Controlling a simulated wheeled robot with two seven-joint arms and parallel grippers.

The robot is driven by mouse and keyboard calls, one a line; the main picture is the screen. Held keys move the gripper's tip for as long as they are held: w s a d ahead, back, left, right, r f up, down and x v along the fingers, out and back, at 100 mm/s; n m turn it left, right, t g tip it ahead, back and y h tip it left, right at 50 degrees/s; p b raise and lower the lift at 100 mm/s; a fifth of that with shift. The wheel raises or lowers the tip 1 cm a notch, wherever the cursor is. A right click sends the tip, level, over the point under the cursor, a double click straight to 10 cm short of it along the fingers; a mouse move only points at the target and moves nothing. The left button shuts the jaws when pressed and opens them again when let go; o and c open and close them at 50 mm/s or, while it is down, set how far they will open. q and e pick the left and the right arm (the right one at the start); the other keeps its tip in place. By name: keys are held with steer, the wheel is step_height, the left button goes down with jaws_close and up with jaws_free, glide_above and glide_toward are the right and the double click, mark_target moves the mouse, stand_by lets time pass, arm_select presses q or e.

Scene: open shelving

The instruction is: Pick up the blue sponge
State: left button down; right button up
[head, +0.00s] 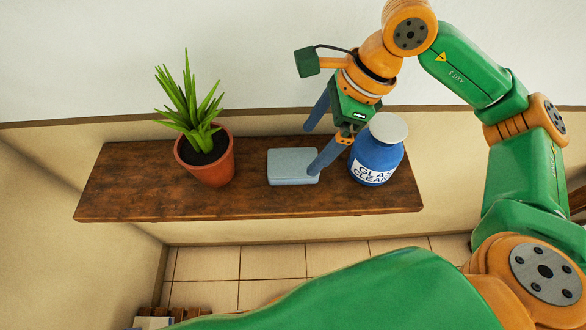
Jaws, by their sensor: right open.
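The blue sponge (292,167) is a pale blue block lying flat on the wooden shelf (130,190), near its middle. My right gripper (311,152) reaches down over the shelf from the upper right. Its two blue fingers are spread wide, with nothing held between them. One finger is in front of the sponge's right end and overlaps it in the picture; the other is farther back, by the wall. I cannot tell whether the near finger touches the sponge. My left gripper is not in view.
A potted plant (205,160) in a terracotta pot stands left of the sponge. A blue jar (376,160) with a pale lid and a white label stands close on the right, beside the near finger. The shelf's left end is bare. A tiled floor (290,262) lies below.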

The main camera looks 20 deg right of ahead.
mark_target(300, 161)
steer(key=p+x, duration=0.2)
steer(key=x, duration=0.3)
steer(key=shift+a+f, duration=0.1)
steer(key=shift+f, duration=0.2)
steer(key=shift+w+a+f, duration=0.1)
steer(key=shift+f, duration=0.25)
